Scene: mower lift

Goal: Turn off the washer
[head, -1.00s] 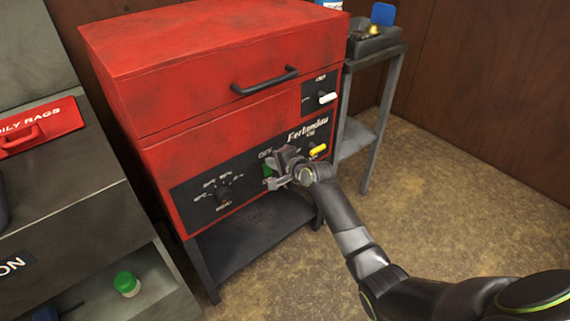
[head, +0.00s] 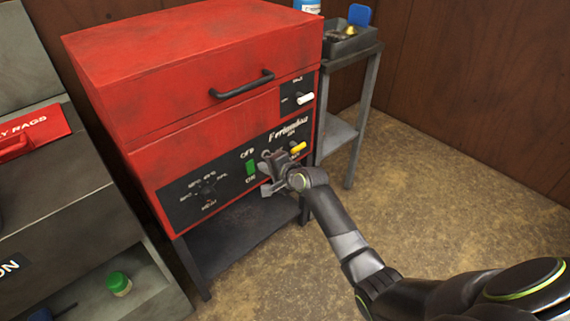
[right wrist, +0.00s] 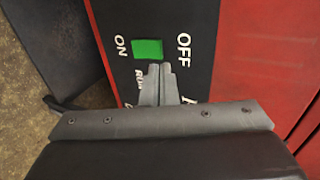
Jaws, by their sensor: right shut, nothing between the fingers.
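The washer (head: 200,100) is a red box on dark legs, with a black control panel on its front. The green switch (head: 251,167) sits on that panel between the words OFF above and ON below. It also shows in the right wrist view (right wrist: 147,49), where OFF is on its right and ON on its left. My right gripper (head: 266,172) is shut and empty, just right of the green switch in the head view. In the right wrist view its fingertips (right wrist: 160,69) are beside the switch's lower right edge; I cannot tell whether they touch. My left gripper is out of view.
The panel also has a black heat knob (head: 208,190), a yellow knob (head: 298,148) and a white knob (head: 305,98). A grey side table (head: 352,48) stands right of the washer. A grey cabinet (head: 75,215) stands left. Open floor lies at the right.

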